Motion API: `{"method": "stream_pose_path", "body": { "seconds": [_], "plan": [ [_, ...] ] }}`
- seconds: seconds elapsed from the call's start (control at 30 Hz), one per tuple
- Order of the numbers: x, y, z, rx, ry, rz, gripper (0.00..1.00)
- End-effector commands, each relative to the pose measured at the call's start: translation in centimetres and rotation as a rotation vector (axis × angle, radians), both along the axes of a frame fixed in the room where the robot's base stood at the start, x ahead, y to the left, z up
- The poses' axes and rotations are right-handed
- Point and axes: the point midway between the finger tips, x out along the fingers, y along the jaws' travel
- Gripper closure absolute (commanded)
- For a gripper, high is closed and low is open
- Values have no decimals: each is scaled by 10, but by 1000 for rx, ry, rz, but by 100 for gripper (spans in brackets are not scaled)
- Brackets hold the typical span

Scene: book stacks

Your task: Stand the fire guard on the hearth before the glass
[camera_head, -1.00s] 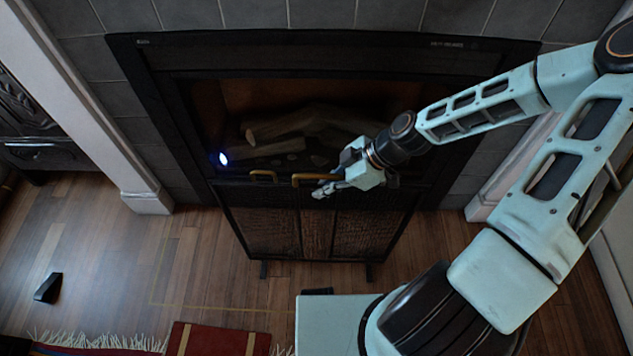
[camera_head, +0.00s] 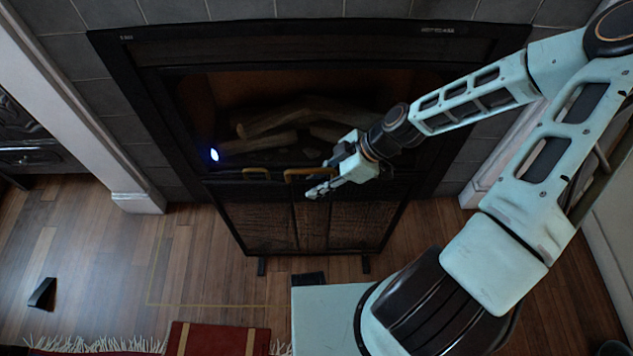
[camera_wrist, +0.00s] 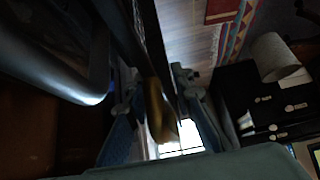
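The fire guard (camera_head: 311,224) is a dark framed mesh screen of three panels with two brass handles on top and small black feet. In the head view it is roughly upright, close in front of the fireplace glass (camera_head: 275,90); I cannot tell whether its feet bear on the floor. My gripper (camera_head: 317,190) is at the right brass handle (camera_head: 308,173). In the wrist view a brass bar (camera_wrist: 158,112) lies between my two fingers (camera_wrist: 158,95). Whether both fingers press on it is unclear. The hearth is mostly hidden behind the guard.
A thin yellow outline (camera_head: 200,306) marks the wooden floor in front. A small black wedge (camera_head: 43,293) sits at left. White plinths flank the fireplace. Bare floor lies left of the guard.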

Motion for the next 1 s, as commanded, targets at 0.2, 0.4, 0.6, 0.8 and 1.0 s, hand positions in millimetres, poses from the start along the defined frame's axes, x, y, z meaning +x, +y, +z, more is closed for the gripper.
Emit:
{"method": "stream_pose_path", "body": {
  "seconds": [0.2,0.4,0.6,0.8,1.0],
  "plan": [
    [0,-3,6,0,0,-1,78],
    [0,-24,35,-1,-2,-5,78],
    [-1,-50,68,-1,-1,-5,78],
    [-2,-69,89,-1,-1,-2,78],
    [-3,-75,95,0,0,0,78]
  ]
}}
